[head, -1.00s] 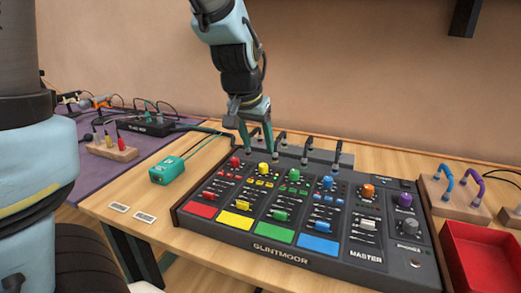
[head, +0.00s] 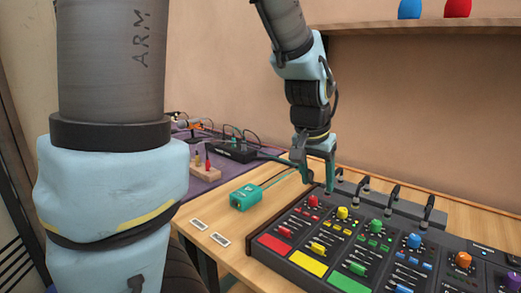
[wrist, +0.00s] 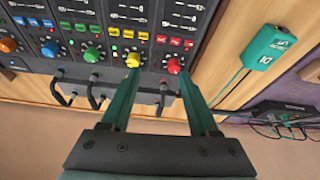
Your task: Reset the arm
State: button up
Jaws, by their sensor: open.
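My gripper (head: 318,185) is open and empty, pointing down near the back left corner of the mixer. Its two teal fingers (wrist: 160,76) also show in the wrist view, spread apart, with the red knob and yellow knob near the tips. Height above the panel is hard to judge. The dark mixer (head: 297,222) has red, yellow, green and blue knobs and pads; its right side is cut off in the head view. My arm comes down from the top of the head view.
A teal box (head: 246,197) with a cable lies left of the mixer; it also shows in the wrist view (wrist: 271,48). Black cables (head: 428,210) stand along the mixer's back. A wooden block (head: 205,173) holds coloured plugs on the purple cloth. A shelf (head: 420,27) is at upper right.

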jog(key=s+a+f+n+y+p, duration=0.1)
jog(key=a+f+n, duration=0.1)
jog(key=a, duration=0.9)
jog(key=s+a+f+n+g+y+p, duration=0.1)
jog(key=a+n, duration=0.3)
jog(key=a, duration=0.7)
jog(key=shift+s+f+n+g+p, duration=0.3)
jog(key=shift+f, duration=0.15)
